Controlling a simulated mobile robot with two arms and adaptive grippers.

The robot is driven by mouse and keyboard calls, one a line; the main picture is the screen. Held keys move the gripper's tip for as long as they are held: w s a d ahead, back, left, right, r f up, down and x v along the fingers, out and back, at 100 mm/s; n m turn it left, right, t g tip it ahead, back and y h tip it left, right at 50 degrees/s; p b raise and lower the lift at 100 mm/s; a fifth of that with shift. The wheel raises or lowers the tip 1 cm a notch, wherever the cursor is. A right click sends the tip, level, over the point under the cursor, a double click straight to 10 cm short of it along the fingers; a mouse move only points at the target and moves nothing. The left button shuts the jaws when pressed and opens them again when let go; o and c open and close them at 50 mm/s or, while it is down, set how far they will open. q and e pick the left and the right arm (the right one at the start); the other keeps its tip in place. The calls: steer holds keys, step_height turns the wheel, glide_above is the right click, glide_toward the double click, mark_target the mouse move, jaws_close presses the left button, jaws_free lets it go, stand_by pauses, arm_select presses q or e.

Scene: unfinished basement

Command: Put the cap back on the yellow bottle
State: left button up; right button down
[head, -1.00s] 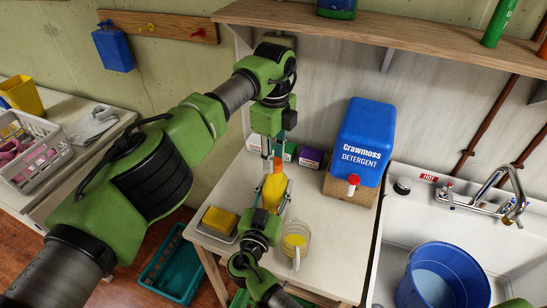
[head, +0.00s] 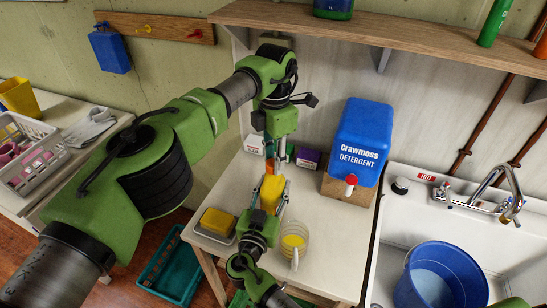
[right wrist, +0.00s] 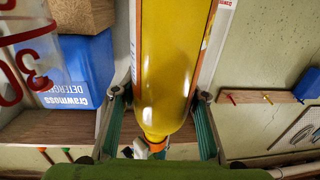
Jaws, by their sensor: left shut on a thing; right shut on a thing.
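The yellow bottle (head: 273,190) stands over the small table in the head view. My right gripper (head: 265,212) is shut on it from the near side, and the right wrist view shows the bottle (right wrist: 170,65) between its two fingers (right wrist: 160,115), upside down in that picture. My left gripper (head: 276,160) points down just above the bottle's top, its jaws shut on a small orange thing, apparently the cap (head: 270,168). Orange and white also show at the bottle's neck end in the right wrist view. I cannot tell whether cap and neck touch.
A clear jug (head: 294,238) with yellow contents stands close right of my right gripper. A yellow sponge (head: 218,221) lies on a tray to the left. A blue detergent container (head: 360,140) and small boxes (head: 307,159) stand behind. The sink (head: 405,220) is at the right.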

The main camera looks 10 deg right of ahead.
arm_select(q)
steer(key=m, duration=0.6)
arm_select(e)
steer(key=shift+f, duration=0.1)
arm_select(q)
steer(key=m, duration=0.4)
steer(key=shift+s, duration=0.15)
steer(key=m, duration=0.3)
steer(key=shift+a+m, duration=0.1)
steer(key=shift+m, duration=0.2)
steer(key=o, duration=0.7)
steer(key=shift+o, duration=0.2)
steer(key=shift+s, duration=0.1)
step_height(320, 180, up, 8)
steer(key=shift+f, duration=0.25)
arm_select(e)
steer(key=c, duration=1.2)
jaws_free()
